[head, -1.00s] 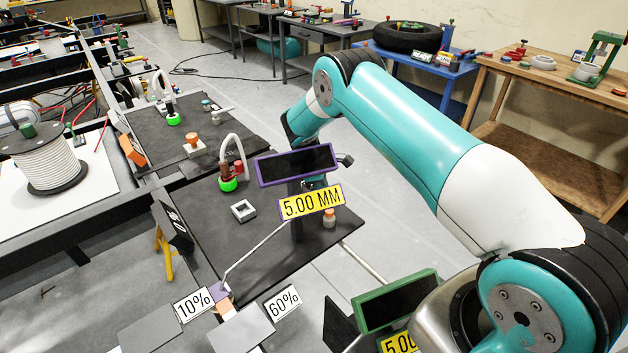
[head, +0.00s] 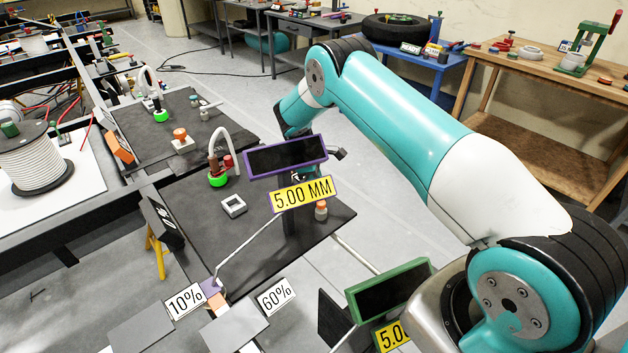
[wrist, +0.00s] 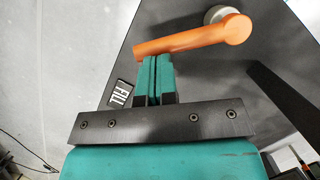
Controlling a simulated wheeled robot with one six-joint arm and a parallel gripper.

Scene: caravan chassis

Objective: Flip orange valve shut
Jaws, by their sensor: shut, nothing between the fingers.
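The orange valve (wrist: 195,38) fills the upper part of the wrist view. Its long orange lever slopes from lower left up to a round pivot end at the right, over a pale grey round fitting. My gripper (wrist: 157,62) is shut and empty, its teal fingertips right at the lever's near edge, left of the pivot. Whether they touch it is unclear. In the head view my gripper is mostly hidden behind the purple-framed display, and I cannot tell which small orange part there is this valve.
A FILL label (wrist: 121,92) lies left of the fingers. The purple-framed display (head: 287,156) and 5.00 MM sign (head: 303,195) stand in front of my arm's end. A white square frame (head: 233,206) and a green-based fitting (head: 217,180) are on the dark panel (head: 250,250).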

